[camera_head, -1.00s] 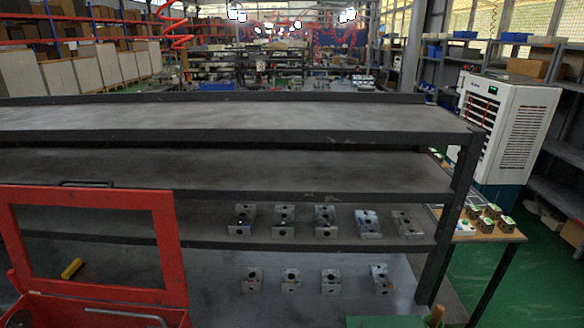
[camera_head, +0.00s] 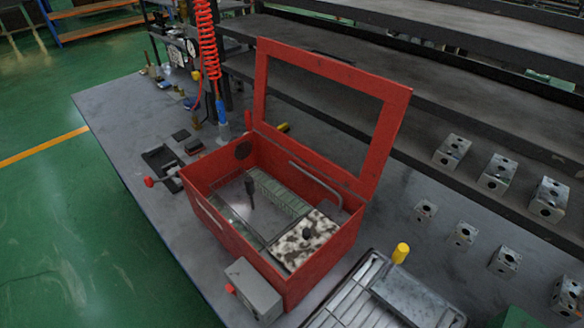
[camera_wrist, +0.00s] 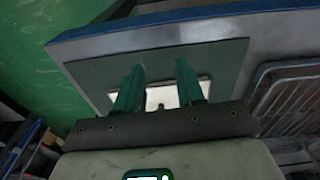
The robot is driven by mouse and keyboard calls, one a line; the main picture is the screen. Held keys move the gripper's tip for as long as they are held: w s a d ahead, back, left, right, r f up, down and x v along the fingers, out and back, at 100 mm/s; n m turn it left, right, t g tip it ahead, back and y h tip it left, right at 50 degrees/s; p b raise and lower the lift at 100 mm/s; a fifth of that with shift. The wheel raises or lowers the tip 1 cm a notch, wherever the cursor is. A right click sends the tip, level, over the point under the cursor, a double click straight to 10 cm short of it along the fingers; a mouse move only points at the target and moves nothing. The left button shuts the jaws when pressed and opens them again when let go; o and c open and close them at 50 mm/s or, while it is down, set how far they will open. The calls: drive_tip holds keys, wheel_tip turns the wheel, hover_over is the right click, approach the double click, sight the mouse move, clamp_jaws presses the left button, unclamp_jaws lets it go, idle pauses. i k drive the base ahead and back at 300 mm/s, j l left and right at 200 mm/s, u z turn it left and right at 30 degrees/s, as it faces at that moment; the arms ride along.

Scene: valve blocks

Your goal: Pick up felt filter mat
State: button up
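In the wrist view my gripper (camera_wrist: 158,66) is open, its two green fingers apart with nothing visible between the tips. A flat grey-green mat (camera_wrist: 215,58) lies on the bench below the fingers. A pale rectangular patch (camera_wrist: 160,97) shows on it, partly hidden by the fingers. I cannot tell which of these, if either, is the felt filter mat. In the head view a corner of green (camera_head: 516,318) shows at the bottom right. My gripper is outside the head view.
An open red box (camera_head: 322,272) stands on the bench (camera_head: 112,100), holding a mottled black-and-white piece (camera_head: 305,240). Metal valve blocks (camera_head: 497,173) stand at right.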

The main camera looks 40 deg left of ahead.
sight(293, 249)
drive_tip(key=u, duration=1.2)
